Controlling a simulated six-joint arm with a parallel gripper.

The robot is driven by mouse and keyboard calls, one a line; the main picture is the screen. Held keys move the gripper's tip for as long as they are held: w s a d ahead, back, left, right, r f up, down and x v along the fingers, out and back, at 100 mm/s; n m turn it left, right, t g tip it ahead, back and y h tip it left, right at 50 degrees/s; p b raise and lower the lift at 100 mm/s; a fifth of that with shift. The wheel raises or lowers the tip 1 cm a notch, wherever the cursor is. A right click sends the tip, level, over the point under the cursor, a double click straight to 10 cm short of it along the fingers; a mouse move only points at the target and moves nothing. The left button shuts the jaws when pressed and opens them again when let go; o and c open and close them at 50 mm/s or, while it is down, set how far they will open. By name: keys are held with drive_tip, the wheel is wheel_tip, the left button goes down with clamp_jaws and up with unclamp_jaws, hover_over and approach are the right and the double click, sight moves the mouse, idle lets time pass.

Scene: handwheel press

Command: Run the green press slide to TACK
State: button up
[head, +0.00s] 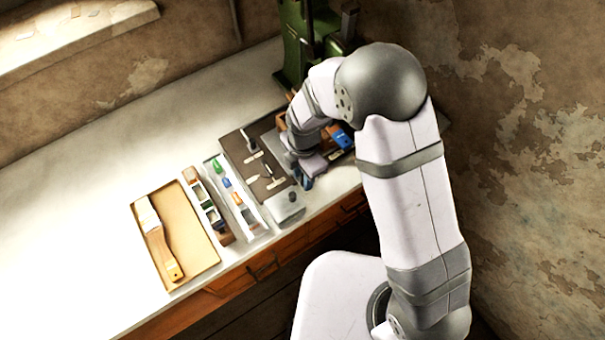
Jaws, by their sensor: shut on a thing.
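The green press (291,45) stands at the back of the bench, partly hidden behind my arm. Its slide, any TACK mark and the handwheel cannot be made out. My gripper (307,178) is low over the front right of the bench, in front of the press. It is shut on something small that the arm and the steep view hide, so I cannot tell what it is. Dark blue parts show at the gripper's tip.
A dark mat (238,150) with small tools lies left of my gripper. A blue item (341,138) sits to its right. A grey box (285,205), narrow trays (214,235) and a tan tray (197,270) with a brush (158,235) line the front. The bench's left is clear.

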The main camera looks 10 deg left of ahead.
drive_tip(key=shift+s+d+f, duration=0.35)
drive_tip(key=shift+s, duration=0.05)
drive_tip(key=shift+c, duration=0.2)
drive_tip(key=shift+w+d, duration=3.1)
drive_tip(key=o, duration=1.1)
drive_tip(key=shift+s+r, duration=0.1)
drive_tip(key=shift+w+a+r, duration=0.1)
drive_tip(key=shift+w+r, duration=0.05)
drive_tip(key=shift+w, duration=0.05)
